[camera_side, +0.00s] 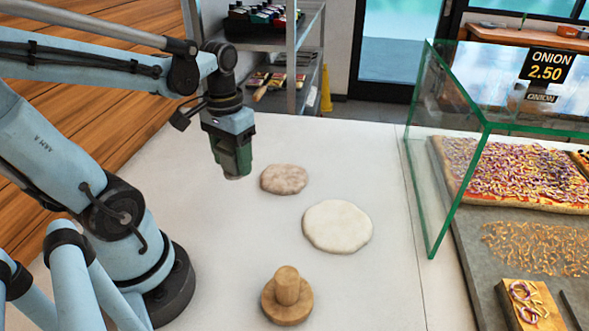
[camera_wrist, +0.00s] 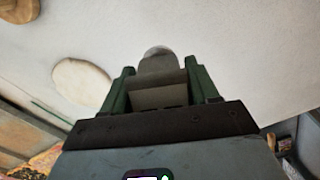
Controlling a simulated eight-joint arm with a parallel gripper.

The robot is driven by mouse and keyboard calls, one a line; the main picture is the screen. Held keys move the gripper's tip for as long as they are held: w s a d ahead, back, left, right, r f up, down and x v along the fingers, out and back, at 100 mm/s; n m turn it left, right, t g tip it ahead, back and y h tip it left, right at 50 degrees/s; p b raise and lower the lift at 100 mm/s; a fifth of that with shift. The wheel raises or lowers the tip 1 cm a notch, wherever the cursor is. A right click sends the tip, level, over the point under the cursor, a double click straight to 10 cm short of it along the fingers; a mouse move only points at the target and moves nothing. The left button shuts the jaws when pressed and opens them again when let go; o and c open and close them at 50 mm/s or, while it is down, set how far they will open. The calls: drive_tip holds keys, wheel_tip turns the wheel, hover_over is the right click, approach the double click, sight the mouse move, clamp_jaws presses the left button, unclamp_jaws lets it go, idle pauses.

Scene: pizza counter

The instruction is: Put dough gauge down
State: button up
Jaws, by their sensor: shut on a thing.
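My gripper (camera_side: 236,165) hangs over the white counter (camera_side: 350,155), left of the brownish dough round (camera_side: 284,179). In the wrist view its green fingers are shut on a grey piece with a rounded end (camera_wrist: 158,66), which I take to be the dough gauge. A larger pale dough round (camera_side: 337,227) lies to the right and nearer the camera; a pale round also shows in the wrist view (camera_wrist: 83,83).
A wooden press with a knob (camera_side: 287,297) stands at the counter's near side. A glass case (camera_side: 445,150) with pizza (camera_side: 510,172) is on the right. A metal shelf (camera_side: 290,70) stands behind. The counter between gripper and press is clear.

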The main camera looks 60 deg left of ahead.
drive_tip(key=shift+w+d+r, duration=0.15)
drive_tip(key=shift+d+r, duration=0.2)
drive_tip(key=shift+d, duration=0.25)
drive_tip(key=shift+w+d+r, duration=0.1)
drive_tip(key=shift+d+r, duration=0.25)
drive_tip(key=shift+d, duration=0.25)
drive_tip(key=w+d+r+m, duration=0.1)
drive_tip(key=w+d+m, duration=0.15)
drive_tip(key=d, duration=0.85)
drive_tip(key=w+d+m, duration=0.2)
drive_tip(key=w+d, duration=0.2)
drive_tip(key=d, duration=0.8)
drive_tip(key=shift+n, duration=0.25)
drive_tip(key=w+a+f, duration=0.2)
drive_tip(key=a, duration=0.1)
drive_tip(key=w+a+f, duration=0.4)
drive_tip(key=w+a, duration=0.1)
drive_tip(key=shift+w+a+f, duration=0.1)
drive_tip(key=shift+a+f, duration=0.2)
drive_tip(key=shift+a, duration=0.05)
drive_tip(key=shift+f, duration=2.05)
drive_tip(key=shift+f, duration=0.15)
drive_tip(key=o, duration=1.1)
